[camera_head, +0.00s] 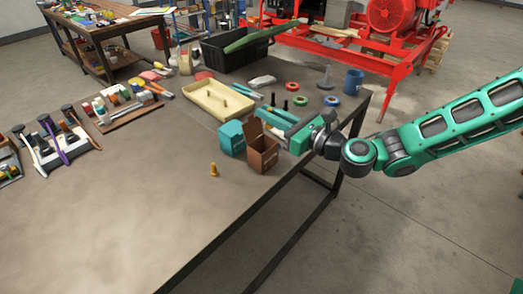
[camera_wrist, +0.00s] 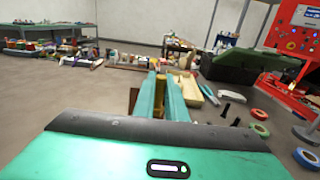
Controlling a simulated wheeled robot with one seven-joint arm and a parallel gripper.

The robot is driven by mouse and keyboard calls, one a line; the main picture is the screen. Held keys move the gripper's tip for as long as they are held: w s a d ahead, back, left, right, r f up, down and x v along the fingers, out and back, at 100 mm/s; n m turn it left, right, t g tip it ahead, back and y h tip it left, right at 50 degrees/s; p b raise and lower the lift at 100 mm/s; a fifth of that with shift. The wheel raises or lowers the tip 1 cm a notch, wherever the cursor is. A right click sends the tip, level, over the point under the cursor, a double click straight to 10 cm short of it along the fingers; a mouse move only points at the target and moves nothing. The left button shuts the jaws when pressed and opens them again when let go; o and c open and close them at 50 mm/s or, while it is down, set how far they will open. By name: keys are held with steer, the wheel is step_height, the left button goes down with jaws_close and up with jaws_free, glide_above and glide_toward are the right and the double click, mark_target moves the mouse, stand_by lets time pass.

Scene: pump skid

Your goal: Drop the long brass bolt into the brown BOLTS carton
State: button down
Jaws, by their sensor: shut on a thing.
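My gripper (camera_wrist: 159,96) is shut on a brass bolt (camera_wrist: 159,83), upright between the two teal fingers in the wrist view. Its lower part is hidden by the gripper body. In the head view my gripper (camera_head: 275,116) is at the right, beside and behind the open brown carton (camera_head: 263,155), and the held bolt cannot be made out. The carton's flap stands up, and any lettering is too small to read. A sliver of brown beside the fingers in the wrist view (camera_wrist: 133,100) looks like the carton. Another brass bolt (camera_head: 213,170) stands upright on the table, front left of the carton.
A teal carton (camera_head: 231,138) stands left of the brown one. Behind are a cream tray (camera_head: 222,100), black upright bolts (camera_wrist: 225,109), tape rolls (camera_head: 300,101), a blue cup (camera_head: 353,82) and a black crate (camera_head: 235,50). The table's front left is clear.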

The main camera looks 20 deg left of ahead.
steer(key=shift+f, duration=1.1)
steer(key=c, duration=1.7)
jaws_free()
steer(key=shift+d, duration=0.1)
steer(key=v, duration=1)
steer(key=shift+s+d+f, duration=0.1)
steer(key=shift+d, duration=0.2)
